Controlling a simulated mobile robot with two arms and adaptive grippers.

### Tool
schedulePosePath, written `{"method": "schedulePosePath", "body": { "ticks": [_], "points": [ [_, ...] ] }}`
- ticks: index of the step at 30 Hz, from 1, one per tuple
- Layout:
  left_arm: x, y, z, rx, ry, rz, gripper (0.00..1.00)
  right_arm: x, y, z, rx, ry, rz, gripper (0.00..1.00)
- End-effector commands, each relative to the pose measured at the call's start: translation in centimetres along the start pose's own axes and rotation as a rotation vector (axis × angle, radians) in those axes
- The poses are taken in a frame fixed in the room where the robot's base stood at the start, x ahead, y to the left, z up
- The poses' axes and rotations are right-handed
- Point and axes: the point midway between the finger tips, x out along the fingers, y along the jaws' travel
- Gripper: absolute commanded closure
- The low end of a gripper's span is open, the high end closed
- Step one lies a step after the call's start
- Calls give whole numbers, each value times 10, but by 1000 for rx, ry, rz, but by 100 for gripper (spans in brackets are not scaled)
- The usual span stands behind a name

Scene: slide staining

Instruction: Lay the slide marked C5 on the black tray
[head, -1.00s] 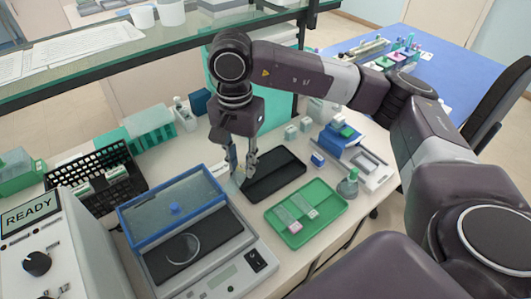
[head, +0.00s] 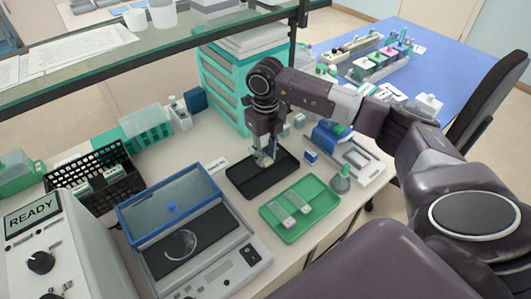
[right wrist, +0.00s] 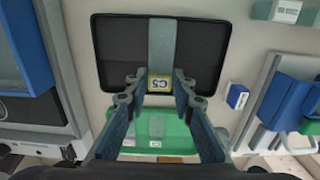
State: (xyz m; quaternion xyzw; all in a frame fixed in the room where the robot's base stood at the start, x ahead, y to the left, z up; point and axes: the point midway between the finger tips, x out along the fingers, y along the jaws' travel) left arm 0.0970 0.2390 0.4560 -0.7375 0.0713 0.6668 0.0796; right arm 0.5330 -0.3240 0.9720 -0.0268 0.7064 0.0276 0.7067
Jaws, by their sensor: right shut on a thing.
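The slide marked C5 shows in the right wrist view as a translucent grey strip (right wrist: 161,45) with a yellow-edged label reading C5. My right gripper (right wrist: 160,88) is shut on its label end. In the head view the right gripper (head: 265,162) is over the black tray (head: 243,184), fingers pointing down. The slide reaches lengthwise across the black tray (right wrist: 113,50) in the wrist view. I cannot tell whether it touches the tray's floor. My left gripper is not in view.
A green tray (head: 318,212) with two slides lies in front of the black tray. A balance (head: 228,262) with a blue-framed lid stands to the left. A teal drawer unit (head: 222,90) stands behind.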

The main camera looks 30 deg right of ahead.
Motion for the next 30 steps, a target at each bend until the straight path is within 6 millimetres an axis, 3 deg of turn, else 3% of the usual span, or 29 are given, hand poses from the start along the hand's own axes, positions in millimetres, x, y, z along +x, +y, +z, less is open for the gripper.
{"method": "schedulePosePath", "body": {
  "ticks": [18, 30],
  "points": [
    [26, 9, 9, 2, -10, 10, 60, 36, 0, 0, 0, 1, 1, 100],
    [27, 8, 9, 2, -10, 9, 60, 39, 0, 0, -1, 1, 1, 100]
  ]
}}
